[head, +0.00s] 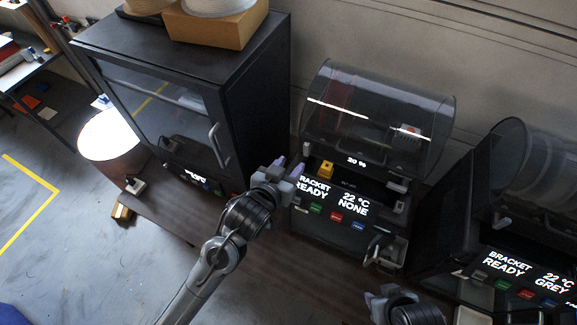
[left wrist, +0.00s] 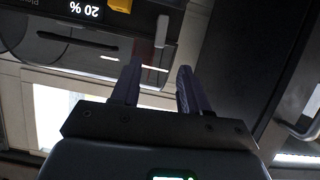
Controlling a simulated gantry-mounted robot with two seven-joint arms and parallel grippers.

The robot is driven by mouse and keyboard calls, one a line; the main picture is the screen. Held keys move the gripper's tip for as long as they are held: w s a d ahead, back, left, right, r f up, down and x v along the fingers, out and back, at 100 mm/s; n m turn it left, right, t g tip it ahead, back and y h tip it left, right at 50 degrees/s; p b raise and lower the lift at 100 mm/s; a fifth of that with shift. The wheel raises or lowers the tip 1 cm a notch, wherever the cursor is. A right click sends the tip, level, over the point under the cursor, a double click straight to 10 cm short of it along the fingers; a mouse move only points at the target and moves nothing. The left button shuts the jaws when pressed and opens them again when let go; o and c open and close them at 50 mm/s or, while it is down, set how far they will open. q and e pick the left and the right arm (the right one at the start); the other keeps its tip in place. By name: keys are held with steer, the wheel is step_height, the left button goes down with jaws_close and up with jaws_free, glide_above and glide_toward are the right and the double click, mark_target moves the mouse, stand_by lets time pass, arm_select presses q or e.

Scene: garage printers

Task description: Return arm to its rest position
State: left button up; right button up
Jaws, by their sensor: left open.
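My left gripper (head: 288,168) is in front of the middle printer (head: 372,118), near the left edge of its screen, which reads "BRACKET READY 22 °C NONE". In the left wrist view its two purple-grey fingers (left wrist: 158,88) stand apart with nothing between them. My left arm reaches up from the bottom of the head view. My right gripper (head: 378,297) shows only partly at the bottom right, and its jaw state is unclear.
A black cabinet printer (head: 180,62) with a glass door stands at left, a cardboard box (head: 215,25) on top. Another printer (head: 520,265) stands at right, reading "BRACKET READY 22 °C GREY". A yellow block (head: 325,169) sits on the middle printer. A bright round lamp (head: 108,135) is at left.

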arm_select(q)
steer(key=s+a+f+n+g, duration=0.1)
steer(key=s+a+f+g, duration=0.1)
steer(key=s+f, duration=0.5)
steer(key=s+a+f+n+g+y, duration=0.3)
steer(key=s+a+f, duration=0.6)
steer(key=s+a, duration=0.25)
steer(key=s+a+r+m+g+y, duration=0.2)
steer(key=s+a, duration=0.4)
steer(key=s, duration=0.3)
steer(key=shift+a+g, duration=0.25)
steer(key=shift+g, duration=0.65)
